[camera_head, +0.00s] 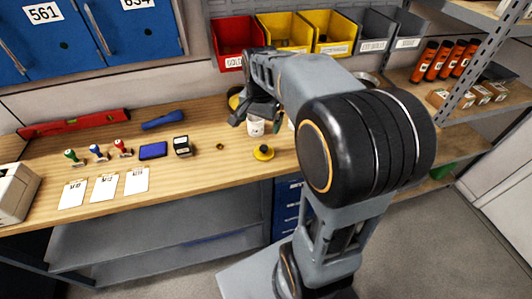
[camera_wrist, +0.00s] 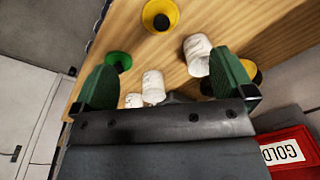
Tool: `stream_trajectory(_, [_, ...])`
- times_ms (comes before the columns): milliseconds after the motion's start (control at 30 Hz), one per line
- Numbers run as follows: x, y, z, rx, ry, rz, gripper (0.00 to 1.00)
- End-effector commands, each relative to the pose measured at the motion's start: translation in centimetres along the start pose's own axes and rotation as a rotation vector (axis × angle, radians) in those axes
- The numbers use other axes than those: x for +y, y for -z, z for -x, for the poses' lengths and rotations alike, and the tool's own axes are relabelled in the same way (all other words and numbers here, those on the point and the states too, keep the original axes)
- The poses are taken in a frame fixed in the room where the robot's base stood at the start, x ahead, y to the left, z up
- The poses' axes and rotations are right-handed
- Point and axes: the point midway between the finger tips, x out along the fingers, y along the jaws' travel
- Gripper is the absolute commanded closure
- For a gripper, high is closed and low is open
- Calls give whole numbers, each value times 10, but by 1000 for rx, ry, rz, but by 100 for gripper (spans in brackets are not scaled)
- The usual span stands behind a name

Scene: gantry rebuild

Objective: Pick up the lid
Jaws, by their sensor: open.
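A yellow round piece with a dark knob (camera_head: 263,153), which looks like a lid, lies on the wooden bench near its front edge. A yellow round piece with a dark centre also shows at the top of the wrist view (camera_wrist: 160,14). A green round piece (camera_wrist: 118,60) lies near the left finger, and a yellow and black piece (camera_wrist: 250,70) is partly hidden behind the right finger. I cannot tell which is the task's lid. My gripper (camera_wrist: 163,62) is open with its green fingers wide apart. It is over the back of the bench in the head view (camera_head: 250,112).
White cups with writing (camera_wrist: 197,52) (camera_wrist: 153,87) stand close to my fingers. Red (camera_head: 232,38) and yellow bins hang behind my gripper. Stamps, a blue pad (camera_head: 153,151) and cards lie left on the bench (camera_head: 205,172). Orange tubes (camera_head: 440,60) stand on the right shelf.

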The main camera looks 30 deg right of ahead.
Motion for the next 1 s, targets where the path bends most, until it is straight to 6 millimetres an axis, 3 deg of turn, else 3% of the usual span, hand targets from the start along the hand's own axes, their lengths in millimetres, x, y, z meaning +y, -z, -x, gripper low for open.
stream_trajectory(100, [-4,26,-18,-36,-38,-151,0])
stream_trajectory(300, [-5,44,-41,-63,-72,-278,0])
stream_trajectory(700, [-1,41,-105,-65,-74,-292,0])
stream_trajectory(1000, [1,39,-123,-64,-74,-290,0])
